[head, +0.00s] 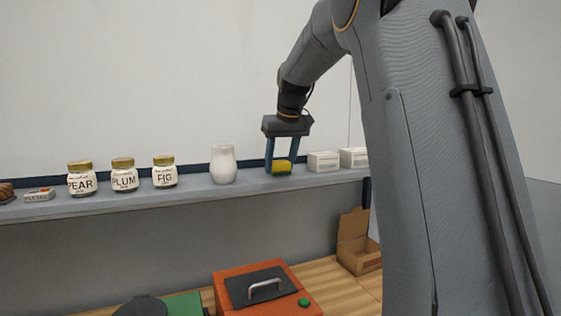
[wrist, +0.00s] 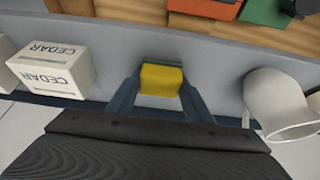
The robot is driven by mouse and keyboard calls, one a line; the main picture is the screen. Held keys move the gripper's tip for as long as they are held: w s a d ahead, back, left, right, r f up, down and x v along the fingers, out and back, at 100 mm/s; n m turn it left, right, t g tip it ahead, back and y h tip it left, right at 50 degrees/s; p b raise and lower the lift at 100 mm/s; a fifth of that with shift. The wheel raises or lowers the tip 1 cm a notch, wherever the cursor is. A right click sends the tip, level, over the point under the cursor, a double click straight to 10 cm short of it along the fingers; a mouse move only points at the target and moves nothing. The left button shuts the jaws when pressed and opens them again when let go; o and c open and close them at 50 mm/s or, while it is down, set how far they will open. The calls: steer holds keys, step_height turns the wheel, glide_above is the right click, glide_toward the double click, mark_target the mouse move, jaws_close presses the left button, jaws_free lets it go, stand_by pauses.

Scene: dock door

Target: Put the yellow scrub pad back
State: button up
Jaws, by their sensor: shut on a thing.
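The yellow scrub pad (head: 283,166) is at shelf height, between the white vase and the white boxes. It has a yellow body with a dark green lower layer in the head view. My gripper (head: 283,167) reaches down from above and is shut on the pad, one blue finger on each side. In the wrist view the pad (wrist: 161,79) sits between the fingertips (wrist: 160,88). The pad's underside is hidden, so I cannot tell for sure whether it rests on the grey shelf (head: 200,194).
A white vase (head: 223,164) stands left of my gripper; white boxes (head: 323,161) stand to the right, one reading CEDAR (wrist: 52,69). Jars labelled PEAR (head: 81,179), PLUM (head: 123,173) and FIG (head: 164,171) line the shelf. Below are an orange case (head: 266,290) and an open cardboard box (head: 359,243).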

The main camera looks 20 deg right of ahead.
steer(key=shift+f, duration=0.15)
steer(key=o, duration=1)
steer(key=b+v, duration=0.3)
steer(key=v, duration=0.9)
steer(key=shift+w, duration=0.1)
